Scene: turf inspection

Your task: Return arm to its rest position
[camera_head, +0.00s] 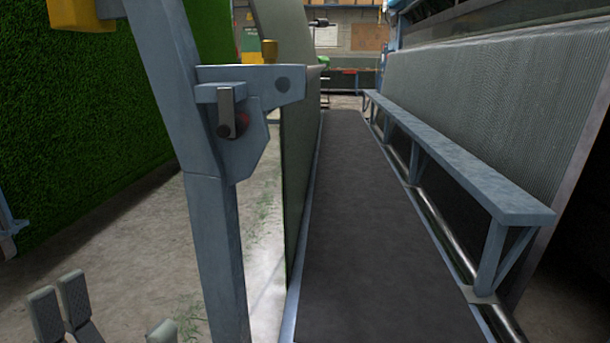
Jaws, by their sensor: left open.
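My left gripper (112,312) shows at the bottom left corner, its grey padded fingertips pointing up. Its fingers are spread apart with nothing between them, so it is open. It is above the pale concrete floor, left of a blue-grey metal post (217,250), and looks apart from it. The rest of my left arm is below the picture's edge. My right gripper is out of view.
The post carries a bracket with a small lever (226,112). Green turf (80,110) hangs at the left. A dark belt (350,220) runs away from me, with a blue-grey rail (450,160) along its right. Bare floor (120,240) lies beyond the gripper.

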